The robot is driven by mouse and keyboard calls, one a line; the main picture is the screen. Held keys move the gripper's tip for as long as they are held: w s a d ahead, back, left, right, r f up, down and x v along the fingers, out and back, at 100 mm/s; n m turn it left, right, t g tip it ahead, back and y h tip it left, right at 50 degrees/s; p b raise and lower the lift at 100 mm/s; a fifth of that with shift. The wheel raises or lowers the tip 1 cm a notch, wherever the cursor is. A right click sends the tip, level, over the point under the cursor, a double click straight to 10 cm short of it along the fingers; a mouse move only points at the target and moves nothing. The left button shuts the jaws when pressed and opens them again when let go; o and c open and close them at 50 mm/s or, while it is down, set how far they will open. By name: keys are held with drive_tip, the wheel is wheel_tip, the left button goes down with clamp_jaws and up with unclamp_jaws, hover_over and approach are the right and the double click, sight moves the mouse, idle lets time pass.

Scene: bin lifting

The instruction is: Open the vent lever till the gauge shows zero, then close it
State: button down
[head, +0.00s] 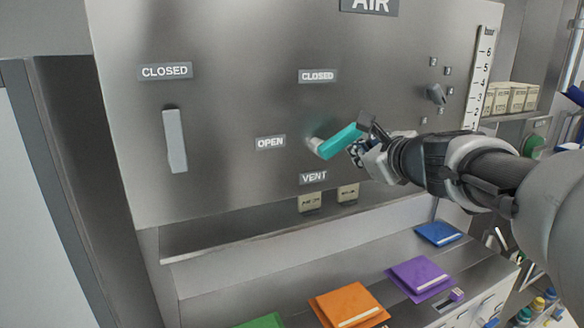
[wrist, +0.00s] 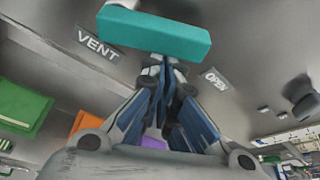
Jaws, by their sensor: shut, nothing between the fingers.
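The teal vent lever (head: 338,142) sticks out from the steel panel above the VENT label (head: 313,178). Its CLOSED label (head: 318,76) is above it and its OPEN label (head: 271,143) is to its left. From its pivot it slants right and slightly up in the head view. My gripper (head: 361,140) is shut and empty at the lever's right end. In the wrist view the lever (wrist: 155,33) lies across just beyond my shut fingertips (wrist: 160,70); whether they touch it I cannot tell. The gauge scale (head: 483,75) stands at the panel's right; its reading is not legible.
A grey lever (head: 174,140) hangs under another CLOSED label at the left. A small knob (head: 435,95) sits right of the vent lever. Orange (head: 348,305), purple (head: 418,275), blue and green folders lie on the counter below. Boxes stand on a shelf at the right.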

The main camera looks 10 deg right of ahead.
sight(352, 131)
drive_tip(key=r+n+b, duration=0.1)
drive_tip(key=b, duration=0.1)
drive_tip(key=r+n+t+h+b, duration=0.1)
drive_tip(key=n, duration=0.1)
drive_tip(key=r+n+h+b, duration=0.1)
drive_tip(key=n+b, duration=0.1)
drive_tip(key=shift+s+a+t+b, duration=0.15)
drive_tip(key=shift+a+t+b, duration=0.15)
drive_tip(key=shift+t, duration=0.1)
drive_tip(key=n+b, duration=0.1)
drive_tip(key=b, duration=0.1)
drive_tip(key=a+r+n+t+b, duration=0.1)
drive_tip(key=n, duration=0.1)
drive_tip(key=shift+s+r+h+b, duration=0.2)
drive_tip(key=shift+r+h+b, duration=0.05)
drive_tip(key=shift+h+b, duration=0.1)
drive_tip(key=n+b, duration=0.1)
drive_tip(key=a+r+n+t+b, duration=0.1)
drive_tip(key=b, duration=0.1)
drive_tip(key=shift+s+a+r+n, duration=0.15)
drive_tip(key=shift+s+n, duration=0.05)
drive_tip(key=shift+n, duration=0.1)
drive_tip(key=shift+w, duration=0.1)
